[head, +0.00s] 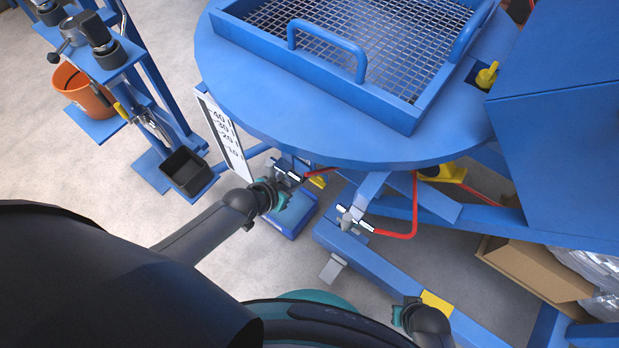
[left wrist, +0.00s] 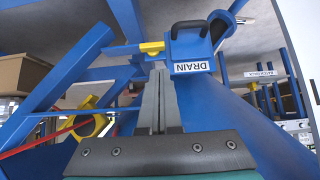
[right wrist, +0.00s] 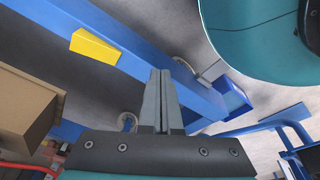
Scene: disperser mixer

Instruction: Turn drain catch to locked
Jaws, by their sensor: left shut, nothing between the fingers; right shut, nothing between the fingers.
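A blue outlet labelled DRAIN (left wrist: 190,67) with a black top shows in the left wrist view. A small yellow piece (left wrist: 151,47), likely the drain catch, juts from its left side, roughly level. My left gripper (left wrist: 160,75) is shut and empty, its tips just below that yellow piece in the picture; I cannot tell whether they touch. In the head view my left gripper (head: 280,191) is under the round blue top's front edge, and the catch cannot be made out clearly. My right gripper (right wrist: 160,75) is shut and empty, above a blue floor beam (right wrist: 130,45).
The round blue top (head: 300,115) carries a mesh tray (head: 330,95) and overhangs the work area. A cardboard box (head: 535,272) stands right. A blue box (head: 290,217) lies below the left gripper.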

